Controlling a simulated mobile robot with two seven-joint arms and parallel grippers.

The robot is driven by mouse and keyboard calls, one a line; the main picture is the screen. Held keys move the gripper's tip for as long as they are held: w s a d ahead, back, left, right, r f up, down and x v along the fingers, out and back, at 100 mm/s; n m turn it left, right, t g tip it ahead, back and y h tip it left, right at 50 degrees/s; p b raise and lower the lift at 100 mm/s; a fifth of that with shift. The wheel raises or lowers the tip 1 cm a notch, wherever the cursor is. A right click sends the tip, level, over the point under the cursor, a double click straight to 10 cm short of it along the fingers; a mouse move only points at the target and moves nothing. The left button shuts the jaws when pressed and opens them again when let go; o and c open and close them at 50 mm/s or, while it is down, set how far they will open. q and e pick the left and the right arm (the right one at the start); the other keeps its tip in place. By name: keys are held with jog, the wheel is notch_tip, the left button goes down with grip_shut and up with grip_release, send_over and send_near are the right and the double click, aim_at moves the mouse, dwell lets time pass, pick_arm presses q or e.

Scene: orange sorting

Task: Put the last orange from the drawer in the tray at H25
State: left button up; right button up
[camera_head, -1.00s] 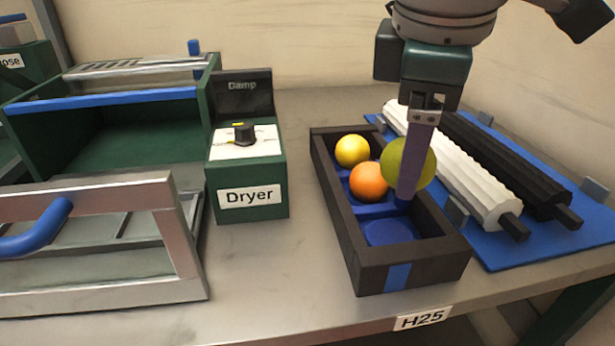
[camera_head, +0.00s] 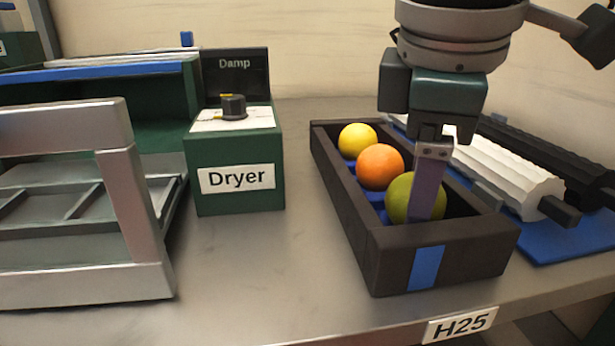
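The tray (camera_head: 345,215) is a dark box with blue recesses and a blue front patch, above the label H25 (camera_head: 461,326). A yellow fruit (camera_head: 357,140) sits in its far recess and an orange one (camera_head: 380,166) in the middle. A green fruit (camera_head: 402,199) is low inside the near end. My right gripper (camera_head: 422,207) comes down from above with one finger across the green fruit; it appears shut on it. The other finger is hidden. The open drawer (camera_head: 75,205) at the left shows no fruit in its visible part. My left gripper is not in view.
A green dryer box (camera_head: 236,160) with a knob stands between drawer and tray. White (camera_head: 510,176) and black (camera_head: 560,160) ridged rollers lie on a blue mat (camera_head: 575,240) at the right. The tabletop between dryer and tray is clear.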

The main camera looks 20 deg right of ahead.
jog(key=shift+f, duration=0.15)
jog(key=shift+s+d+f, duration=0.1)
jog(key=shift+f, duration=0.2)
jog(key=o, duration=1)
jog(key=shift+f, duration=0.15)
jog(key=shift+c, duration=0.2)
jog(key=shift+o, duration=0.8)
jog(key=p+v, duration=0.4)
jog(key=v, duration=0.9)
jog(key=shift+p, duration=0.3)
